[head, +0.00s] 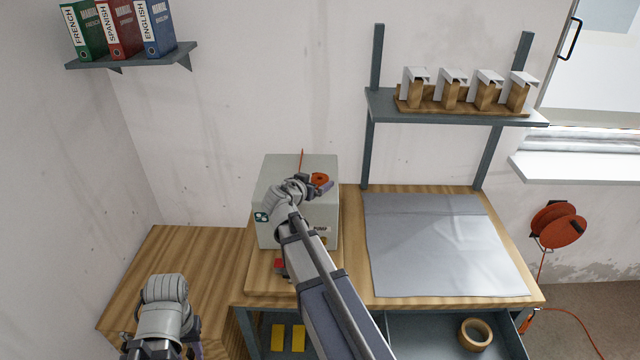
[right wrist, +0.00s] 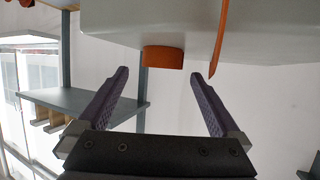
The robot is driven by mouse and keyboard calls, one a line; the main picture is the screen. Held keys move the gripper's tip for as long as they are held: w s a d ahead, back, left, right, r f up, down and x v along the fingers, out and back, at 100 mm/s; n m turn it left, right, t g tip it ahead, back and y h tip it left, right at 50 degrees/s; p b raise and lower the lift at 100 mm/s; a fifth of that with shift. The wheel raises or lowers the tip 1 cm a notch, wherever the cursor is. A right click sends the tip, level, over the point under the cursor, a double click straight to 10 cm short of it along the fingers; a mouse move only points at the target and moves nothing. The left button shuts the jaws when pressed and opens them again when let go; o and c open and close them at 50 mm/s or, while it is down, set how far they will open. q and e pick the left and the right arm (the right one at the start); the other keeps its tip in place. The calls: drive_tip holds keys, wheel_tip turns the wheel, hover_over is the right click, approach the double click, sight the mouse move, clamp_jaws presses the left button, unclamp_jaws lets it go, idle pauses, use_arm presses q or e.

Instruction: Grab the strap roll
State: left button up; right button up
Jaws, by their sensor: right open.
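In the right wrist view my right gripper (right wrist: 161,86) is open and empty.
A thin orange strip (head: 302,159) stands up from the box near the roll. A grey mat (head: 440,245) covers the bench to the right. A tan tape roll (head: 475,334) lies in the open drawer below. A red reel (head: 558,226) hangs on the right wall.

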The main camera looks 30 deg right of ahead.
sight(319, 179)
drive_tip(key=b+x, duration=0.2)
drive_tip(key=x, duration=0.3)
drive_tip(key=shift+w+f, duration=0.1)
drive_tip(key=shift+a, duration=0.1)
drive_tip(key=shift+c, duration=0.6)
drive_tip(key=c, duration=1.3)
